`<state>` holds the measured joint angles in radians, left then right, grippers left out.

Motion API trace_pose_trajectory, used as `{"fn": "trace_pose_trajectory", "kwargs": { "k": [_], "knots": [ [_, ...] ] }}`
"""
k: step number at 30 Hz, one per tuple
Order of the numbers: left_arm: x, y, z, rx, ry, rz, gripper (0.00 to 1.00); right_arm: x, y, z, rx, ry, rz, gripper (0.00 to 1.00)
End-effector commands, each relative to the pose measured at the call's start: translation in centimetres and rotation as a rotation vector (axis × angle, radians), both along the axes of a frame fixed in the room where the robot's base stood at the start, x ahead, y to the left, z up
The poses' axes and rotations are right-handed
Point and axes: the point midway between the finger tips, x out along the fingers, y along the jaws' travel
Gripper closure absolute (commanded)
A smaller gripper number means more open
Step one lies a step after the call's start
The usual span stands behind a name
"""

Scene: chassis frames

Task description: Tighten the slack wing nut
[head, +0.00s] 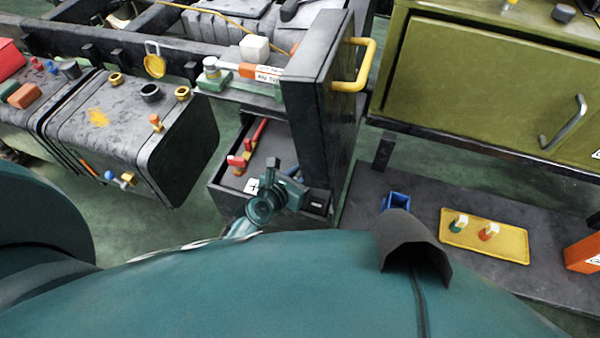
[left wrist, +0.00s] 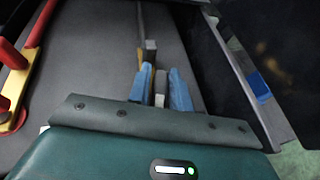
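I cannot make out a wing nut for certain. A small blue-and-yellow fitting (head: 127,180) on the front of the left tank is too small to identify. My left gripper (head: 290,188) reaches into the open dark drawer (head: 222,200); its tips are hard to see in the head view. In the left wrist view its blue fingertips (left wrist: 160,92) stand apart above the grey drawer floor. A narrow pale and tan piece shows between them; I cannot tell whether it is gripped. A small grey block (left wrist: 151,46) lies just beyond.
Red-handled tools (head: 240,160) lie in the drawer's left part. A dark upright panel with a yellow handle (head: 366,65) stands close on the right. An olive cabinet (head: 470,75) stands behind.

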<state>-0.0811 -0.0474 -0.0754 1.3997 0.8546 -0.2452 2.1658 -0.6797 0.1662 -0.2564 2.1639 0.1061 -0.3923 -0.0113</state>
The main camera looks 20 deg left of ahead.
Motion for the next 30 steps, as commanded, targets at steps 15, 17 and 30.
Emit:
{"fn": "trace_pose_trajectory", "kwargs": {
  "k": [15,17,30],
  "knots": [
    [0.0,0.0,-0.1,0.001,0.000,-0.009,1.00,-0.1,0.0,-0.2,-0.004,0.000,0.006,0.64],
    [0.0,0.1,-0.1,0.000,0.000,-0.020,1.00,-0.1,0.0,-0.4,-0.002,0.001,0.006,0.64],
    [-0.1,0.0,-0.4,0.004,-0.001,-0.291,1.00,0.1,0.2,-2.3,0.047,-0.002,-0.004,0.64]
  ]
}}
